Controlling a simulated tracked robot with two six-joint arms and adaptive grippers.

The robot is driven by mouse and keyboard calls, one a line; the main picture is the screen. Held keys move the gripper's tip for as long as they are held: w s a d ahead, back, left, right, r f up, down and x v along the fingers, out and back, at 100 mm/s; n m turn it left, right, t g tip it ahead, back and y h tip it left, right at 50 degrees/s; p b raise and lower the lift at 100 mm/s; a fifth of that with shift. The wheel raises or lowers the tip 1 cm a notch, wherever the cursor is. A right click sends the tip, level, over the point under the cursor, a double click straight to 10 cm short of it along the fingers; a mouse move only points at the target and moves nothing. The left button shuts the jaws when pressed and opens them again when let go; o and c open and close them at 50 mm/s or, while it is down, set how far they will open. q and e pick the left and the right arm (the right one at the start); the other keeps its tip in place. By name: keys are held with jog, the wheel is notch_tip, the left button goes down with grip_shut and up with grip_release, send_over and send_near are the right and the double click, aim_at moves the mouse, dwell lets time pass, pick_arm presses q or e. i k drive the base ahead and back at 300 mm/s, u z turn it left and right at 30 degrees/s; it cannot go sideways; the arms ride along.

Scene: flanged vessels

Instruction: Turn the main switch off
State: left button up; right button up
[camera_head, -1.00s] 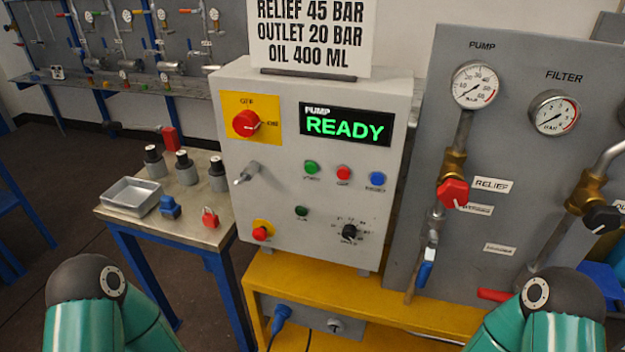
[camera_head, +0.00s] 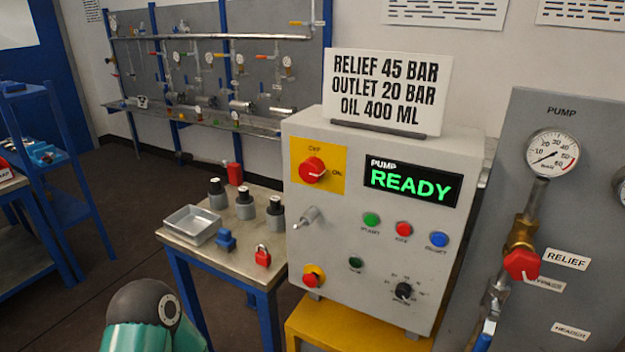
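The main switch (camera_head: 313,170) is a red rotary knob on a yellow plate at the upper left of the grey control box (camera_head: 372,265). Its white pointer mark points right, toward the ON label; the OFF label is above it. My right arm and gripper are out of view.
A small table (camera_head: 222,257) left of the box holds a metal tray (camera_head: 190,225), several dark-topped cylinders, a blue block and a red padlock (camera_head: 262,256). A grey panel (camera_head: 590,120) with gauge and valves stands at right. The space before the box looks clear.

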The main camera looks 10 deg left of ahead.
aim_at(311, 169)
jog(key=u, duration=1.95)
jog(key=i, duration=0.1)
jog(key=z, duration=3.25)
jog(key=k, duration=1.2)
jog(key=z, duration=1.15)
jog(key=i, duration=0.1)
jog(key=u, duration=3.1)
jog(key=i, duration=1)
jog(key=z, duration=0.1)
